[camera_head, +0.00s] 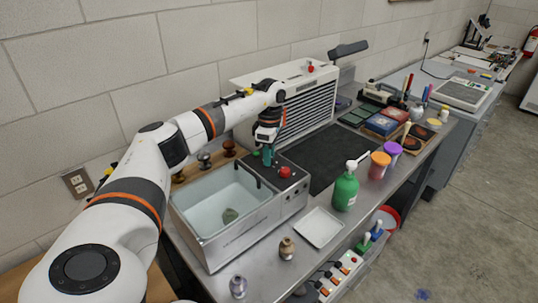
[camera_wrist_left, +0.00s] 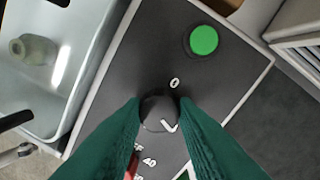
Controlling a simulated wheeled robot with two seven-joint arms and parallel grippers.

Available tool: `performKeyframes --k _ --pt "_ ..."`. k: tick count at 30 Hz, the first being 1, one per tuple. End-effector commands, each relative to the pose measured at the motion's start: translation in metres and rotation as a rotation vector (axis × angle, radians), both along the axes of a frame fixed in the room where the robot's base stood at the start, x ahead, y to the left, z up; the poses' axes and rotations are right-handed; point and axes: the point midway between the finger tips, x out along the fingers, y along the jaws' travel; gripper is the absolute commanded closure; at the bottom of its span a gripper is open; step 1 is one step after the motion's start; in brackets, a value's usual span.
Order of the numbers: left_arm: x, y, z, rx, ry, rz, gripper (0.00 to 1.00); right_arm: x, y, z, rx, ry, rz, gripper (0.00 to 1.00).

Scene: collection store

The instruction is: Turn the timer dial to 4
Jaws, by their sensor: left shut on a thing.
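The timer dial (camera_wrist_left: 158,113) is a small black knob on the dark control panel (camera_wrist_left: 150,50) of a metal bath unit. My left gripper (camera_wrist_left: 160,115) is shut on the dial, with a green finger on either side of it. A white mark shows on the dial, towards the lower right. A printed 0 (camera_wrist_left: 174,83) stands just above the dial, and a 40 is printed below it. Other markings are hidden by the fingers. In the head view, my left gripper (camera_head: 268,155) reaches down to the panel and hides the dial. My right gripper is not in view.
A green button (camera_wrist_left: 203,40) and a red knob (camera_head: 285,171) are on the panel. The water-filled basin (camera_head: 190,205) with an object in it is beside it. A green bottle (camera_head: 345,190), white tray (camera_head: 318,228) and dark mat (camera_head: 320,150) are on the bench.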

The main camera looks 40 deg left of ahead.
Motion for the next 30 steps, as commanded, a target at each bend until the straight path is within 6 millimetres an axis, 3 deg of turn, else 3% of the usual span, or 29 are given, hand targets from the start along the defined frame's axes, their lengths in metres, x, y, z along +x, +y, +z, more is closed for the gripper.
performKeyframes --k 10,27,28,30 --pt "0.0009 0.0011 0.0027 0.001 -0.006 -0.145 0.96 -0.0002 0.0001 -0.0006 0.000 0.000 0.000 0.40" --pt "0.0012 0.0015 0.0034 0.002 -0.008 -0.171 0.96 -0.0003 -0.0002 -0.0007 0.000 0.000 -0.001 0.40" --pt "0.0012 0.0015 0.0034 0.002 -0.008 -0.171 0.69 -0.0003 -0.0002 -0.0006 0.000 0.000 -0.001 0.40" --pt "0.0010 0.0013 0.0029 0.002 -0.007 -0.171 0.57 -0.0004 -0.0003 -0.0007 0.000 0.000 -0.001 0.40"
